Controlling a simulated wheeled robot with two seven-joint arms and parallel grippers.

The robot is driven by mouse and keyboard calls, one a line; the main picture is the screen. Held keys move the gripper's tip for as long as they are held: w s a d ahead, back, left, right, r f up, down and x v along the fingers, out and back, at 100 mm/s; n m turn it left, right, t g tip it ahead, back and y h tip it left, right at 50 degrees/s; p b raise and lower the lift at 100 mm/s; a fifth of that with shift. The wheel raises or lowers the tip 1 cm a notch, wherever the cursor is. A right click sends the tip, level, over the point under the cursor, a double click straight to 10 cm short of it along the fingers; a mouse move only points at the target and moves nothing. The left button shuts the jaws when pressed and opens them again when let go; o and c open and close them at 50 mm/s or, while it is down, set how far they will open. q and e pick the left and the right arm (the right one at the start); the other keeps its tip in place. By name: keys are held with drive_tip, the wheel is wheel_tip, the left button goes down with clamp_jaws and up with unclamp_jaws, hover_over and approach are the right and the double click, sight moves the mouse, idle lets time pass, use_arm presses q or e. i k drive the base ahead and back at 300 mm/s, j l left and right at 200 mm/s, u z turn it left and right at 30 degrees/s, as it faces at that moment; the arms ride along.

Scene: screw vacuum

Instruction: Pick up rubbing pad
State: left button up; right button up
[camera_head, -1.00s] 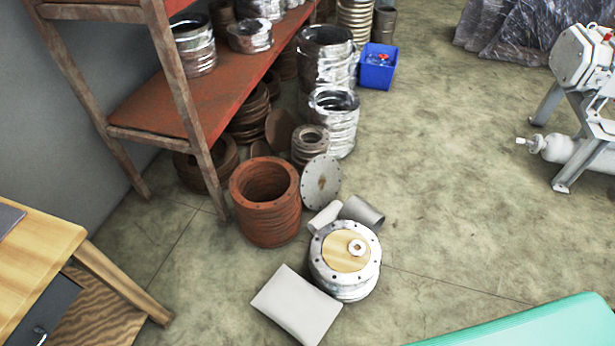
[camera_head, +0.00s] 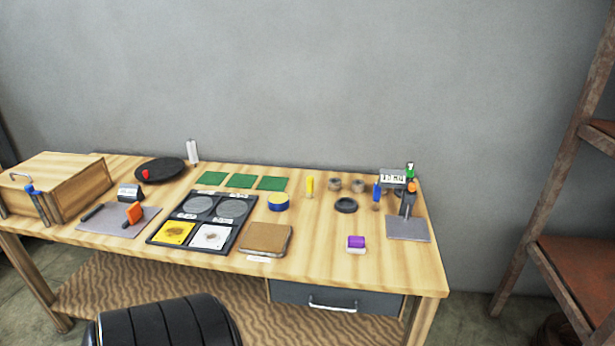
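A small purple-and-white block (camera_head: 356,244) lies on the front right of the wooden workbench (camera_head: 320,270); it looks most like a rubbing pad, but I cannot be sure. A flat brown pad or book (camera_head: 264,238) lies left of it. A round blue-and-yellow item (camera_head: 278,201) stands behind the brown one. A black tray (camera_head: 240,240) holds two grey discs, a yellow square and a white square. Neither of my grippers shows in the view.
Green sheets (camera_head: 242,181), a black disc (camera_head: 160,170), a wooden box (camera_head: 68,186) and small tools also stand on the bench. A black ribbed chair-like thing (camera_head: 165,325) is in front at left. A rusty shelf (camera_head: 570,275) stands at right.

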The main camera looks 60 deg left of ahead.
sight(355, 244)
drive_tip(key=u, duration=1.45)
drive_tip(key=i+j, duration=0.2)
drive_tip(key=j+z, duration=0.05)
drive_tip(key=j, duration=0.05)
